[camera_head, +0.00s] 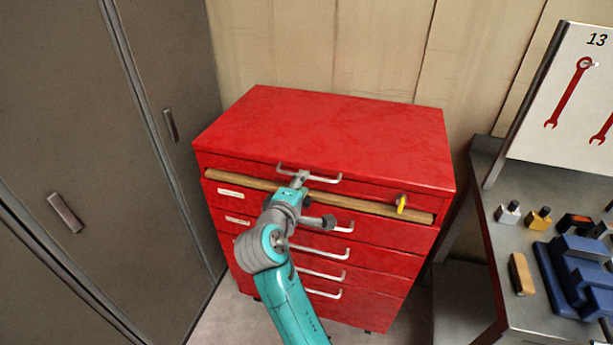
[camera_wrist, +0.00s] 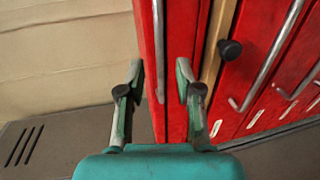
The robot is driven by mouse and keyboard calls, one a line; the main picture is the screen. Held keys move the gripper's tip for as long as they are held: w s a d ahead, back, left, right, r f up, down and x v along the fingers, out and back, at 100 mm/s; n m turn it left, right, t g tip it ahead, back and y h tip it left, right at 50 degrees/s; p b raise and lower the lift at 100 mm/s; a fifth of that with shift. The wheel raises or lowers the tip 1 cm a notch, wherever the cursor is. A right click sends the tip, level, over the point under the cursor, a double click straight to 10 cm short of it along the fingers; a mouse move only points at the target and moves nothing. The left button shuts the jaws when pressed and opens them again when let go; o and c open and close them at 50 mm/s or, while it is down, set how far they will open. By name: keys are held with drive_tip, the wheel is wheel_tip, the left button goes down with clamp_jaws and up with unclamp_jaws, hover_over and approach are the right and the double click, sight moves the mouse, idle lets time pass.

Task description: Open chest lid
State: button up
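The red tool chest (camera_head: 330,225) stands against the wall, with its flat red lid (camera_head: 335,130) down. A pale metal handle (camera_head: 328,180) runs along the lid's front edge; in the wrist view it is the long bar (camera_wrist: 158,40). My gripper (camera_wrist: 160,78) is at this handle, near its middle in the head view. Its two fingers are apart, one on each side of the bar, with visible gaps; I see no clear contact. In the head view the fingertips are small and partly merge with the handle.
A wooden strip (camera_head: 370,207) runs below the lid, with a yellow item (camera_head: 402,203) at its right. Drawers with handles lie below. Grey cabinets (camera_head: 70,150) stand close on the left. A metal workbench (camera_head: 530,315) with small parts and a blue holder (camera_head: 575,275) is on the right.

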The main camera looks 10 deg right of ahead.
drive_tip(key=shift+x, duration=2.35)
clamp_jaws()
